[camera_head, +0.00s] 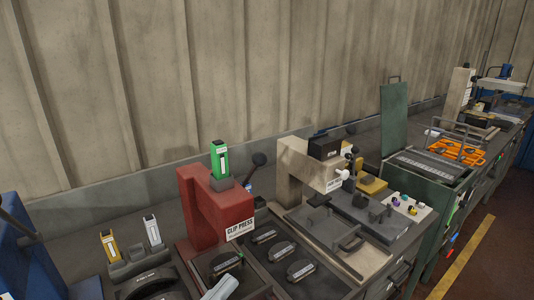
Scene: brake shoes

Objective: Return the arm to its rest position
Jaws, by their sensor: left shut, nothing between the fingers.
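My left gripper (222,288) shows only as a small pale grey part at the bottom edge, shut and empty. It is in front of the red clip press (199,210) and left of the dark tray (283,287) holding several dark pads with pale labels (302,270). The rest of my left arm is cut off by the frame. My right gripper is not in view.
A dark curved part (150,287) lies at the bottom left, below a holder with yellow (109,246) and white (152,230) upright pieces. A beige press (305,170), a green open-lidded cabinet (394,118) and an orange tray (457,148) stand rightward. A wall runs behind.

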